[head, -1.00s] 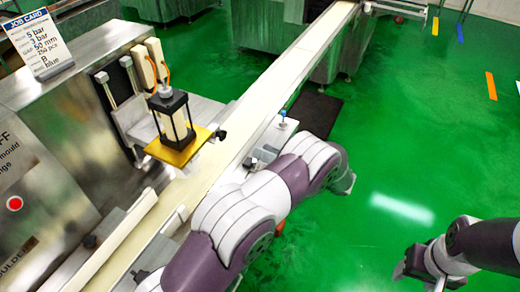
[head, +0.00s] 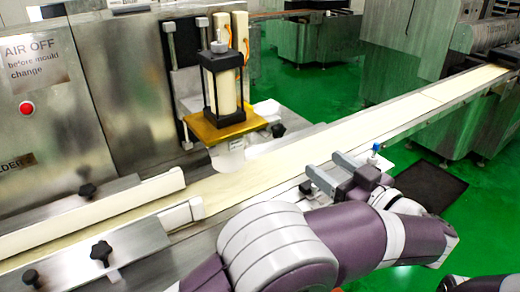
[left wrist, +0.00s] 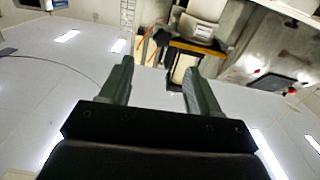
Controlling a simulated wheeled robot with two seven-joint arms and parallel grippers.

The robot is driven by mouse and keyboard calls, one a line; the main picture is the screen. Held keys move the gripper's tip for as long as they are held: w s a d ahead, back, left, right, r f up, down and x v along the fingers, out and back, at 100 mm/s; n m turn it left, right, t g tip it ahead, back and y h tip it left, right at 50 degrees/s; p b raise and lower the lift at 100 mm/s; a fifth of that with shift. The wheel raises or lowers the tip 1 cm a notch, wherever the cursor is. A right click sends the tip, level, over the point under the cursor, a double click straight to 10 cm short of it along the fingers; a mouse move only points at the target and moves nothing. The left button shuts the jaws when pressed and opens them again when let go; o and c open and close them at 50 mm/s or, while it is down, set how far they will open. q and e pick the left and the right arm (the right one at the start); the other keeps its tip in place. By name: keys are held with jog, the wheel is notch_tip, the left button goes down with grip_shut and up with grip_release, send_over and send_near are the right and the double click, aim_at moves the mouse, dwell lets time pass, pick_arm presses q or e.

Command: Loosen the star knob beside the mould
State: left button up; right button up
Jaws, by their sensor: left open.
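The mould (head: 229,155) is a whitish block under a gold plate (head: 216,128), below a black-framed cream cylinder (head: 226,85) on the machine. A black star knob (head: 278,130) sticks out at the right side of the gold plate. My left gripper (head: 330,171) is open and empty, over the near edge of the conveyor, to the right of and nearer than the knob, apart from it. In the left wrist view, its open fingers (left wrist: 157,68) point towards the gold plate (left wrist: 198,47), seen upside down. I cannot make out the knob there. My right gripper is out of view.
Other black knobs (head: 101,252) sit on the near guide rail. A blue-topped fitting (head: 375,150) stands beyond my gripper. An AIR OFF sign (head: 33,60) is on the machine.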

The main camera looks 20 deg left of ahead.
aim_at(281, 133)
pick_arm(q)
jog(key=b+x, duration=0.2)
jog(key=x, duration=1.1)
jog(key=shift+s+a+r, duration=0.15)
jog(key=shift+s, duration=0.05)
jog(key=c, duration=1)
